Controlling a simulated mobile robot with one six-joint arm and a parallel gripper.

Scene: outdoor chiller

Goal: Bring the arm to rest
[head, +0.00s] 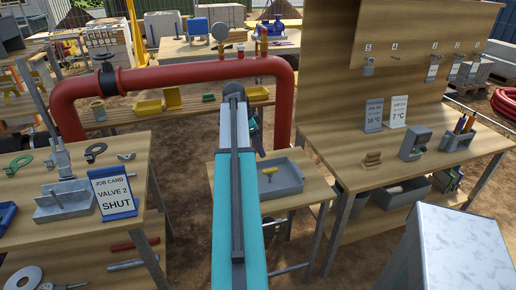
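My teal and grey arm reaches forward from the bottom middle of the head view. Its far end is near the red pipe, above a small wooden table (311,198). What seems to be part of my gripper (257,138) shows just right of the arm's end, dark and small. The arm hides most of it, so I cannot tell whether the fingers are open or hold anything. A grey tray (298,172) with a yellow-handled item (268,172) in it lies on the small table, below and right of the arm's end.
A red pipe (180,75) arches behind the arm. The left bench (112,160) carries a job card (113,193) reading "VALVE 2 SHUT". The right bench (350,180) has a tall back panel (335,60), two display cards, and a pen holder (459,138). A grey box (460,245) stands front right.

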